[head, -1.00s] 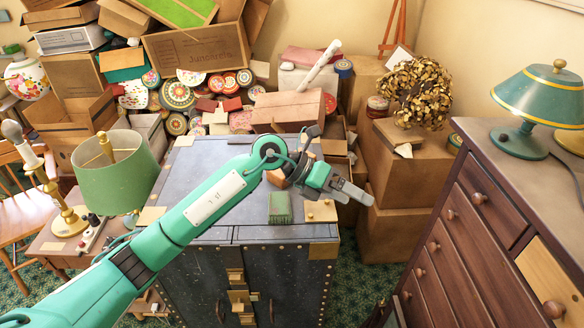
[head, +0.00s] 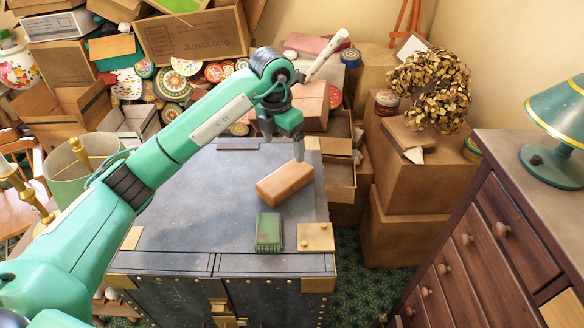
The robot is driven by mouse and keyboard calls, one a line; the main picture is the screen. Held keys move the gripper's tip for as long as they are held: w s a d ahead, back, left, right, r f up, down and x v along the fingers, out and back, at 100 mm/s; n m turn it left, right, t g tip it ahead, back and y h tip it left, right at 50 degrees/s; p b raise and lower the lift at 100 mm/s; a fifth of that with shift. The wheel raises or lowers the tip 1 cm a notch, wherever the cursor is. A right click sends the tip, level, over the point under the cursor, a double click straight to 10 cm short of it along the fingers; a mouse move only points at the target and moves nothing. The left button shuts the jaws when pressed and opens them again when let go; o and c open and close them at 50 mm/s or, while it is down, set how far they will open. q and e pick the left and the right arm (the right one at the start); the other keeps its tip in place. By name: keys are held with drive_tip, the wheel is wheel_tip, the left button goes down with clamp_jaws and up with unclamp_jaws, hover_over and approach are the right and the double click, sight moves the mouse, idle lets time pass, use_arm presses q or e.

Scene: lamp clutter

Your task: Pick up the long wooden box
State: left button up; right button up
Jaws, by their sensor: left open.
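A long wooden box (head: 284,184), a plain orange-brown block shape, lies at a slant on the dark trunk top (head: 190,205). All of it shows, apart from its underside. My left gripper (head: 284,148) points downward just behind and above the box. Its two fingers are spread and empty, and I see a gap between them and the box. My right gripper is not in view.
A green book-like block (head: 269,231) and a brass corner plate (head: 315,237) are in front of the box. A larger brown box (head: 312,104) and piled tins stand behind the trunk. A drawer chest (head: 490,235) is at the right. The trunk's left part is clear.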

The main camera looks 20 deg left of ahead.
use_arm(q)
drive_tip(key=p, duration=0.3)
hover_over(286, 176)
drive_tip(key=f, duration=0.6)
drive_tip(key=shift+s+f, duration=0.3)
drive_tip(key=shift+s, duration=0.1)
drive_tip(key=shift+w+f+p, duration=0.2)
drive_tip(key=shift+f+p, duration=0.35)
drive_tip(key=shift+f, duration=0.65)
drive_tip(key=f+p, duration=0.2)
drive_tip(key=f, duration=0.1)
drive_tip(key=shift+w+a+f, duration=0.1)
drive_tip(key=shift+w, duration=0.1)
drive_tip(key=shift+f, duration=0.55)
drive_tip(key=shift+w, duration=0.1)
drive_tip(key=c, duration=1)
drive_tip(key=shift+c, duration=0.6)
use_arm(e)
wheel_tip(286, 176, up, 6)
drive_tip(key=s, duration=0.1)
